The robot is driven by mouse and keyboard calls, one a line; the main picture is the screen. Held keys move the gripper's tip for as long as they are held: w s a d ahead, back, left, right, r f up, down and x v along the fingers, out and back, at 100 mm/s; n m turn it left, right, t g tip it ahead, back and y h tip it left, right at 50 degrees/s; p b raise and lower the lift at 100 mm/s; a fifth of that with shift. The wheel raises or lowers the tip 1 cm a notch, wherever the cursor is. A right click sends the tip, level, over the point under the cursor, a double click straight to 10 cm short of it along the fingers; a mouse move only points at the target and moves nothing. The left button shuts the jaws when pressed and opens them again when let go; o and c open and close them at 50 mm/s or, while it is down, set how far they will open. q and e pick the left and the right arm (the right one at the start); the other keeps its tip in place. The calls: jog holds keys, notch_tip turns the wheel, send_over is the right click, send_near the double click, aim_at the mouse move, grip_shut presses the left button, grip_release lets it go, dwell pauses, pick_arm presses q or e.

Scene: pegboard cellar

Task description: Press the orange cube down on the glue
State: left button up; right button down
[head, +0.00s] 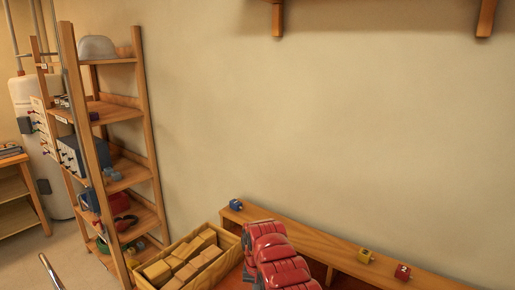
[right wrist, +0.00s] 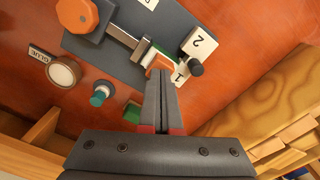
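In the right wrist view, the orange cube (right wrist: 159,63) shows only in part, right at the tips of my right gripper (right wrist: 161,72). The two dark fingers lie together with only a thin seam between them, so the gripper looks shut. The fingertips cover part of the cube, and I cannot tell whether they touch it. Any glue under the cube is hidden. A round pot (right wrist: 63,71) stands by a label reading GLUE (right wrist: 42,54). My left gripper is in neither view.
A teal-capped item (right wrist: 99,98) stands left. In the head view, a crate (head: 226,240) holds wooden blocks beside a ledge (head: 330,246) with small cubes.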

notch_tip(320, 180, up, 5)
jog(key=p, duration=0.4)
jog(key=shift+f+p, duration=0.15)
jog(key=shift+p, duration=0.15)
jog(key=shift+f, duration=0.1)
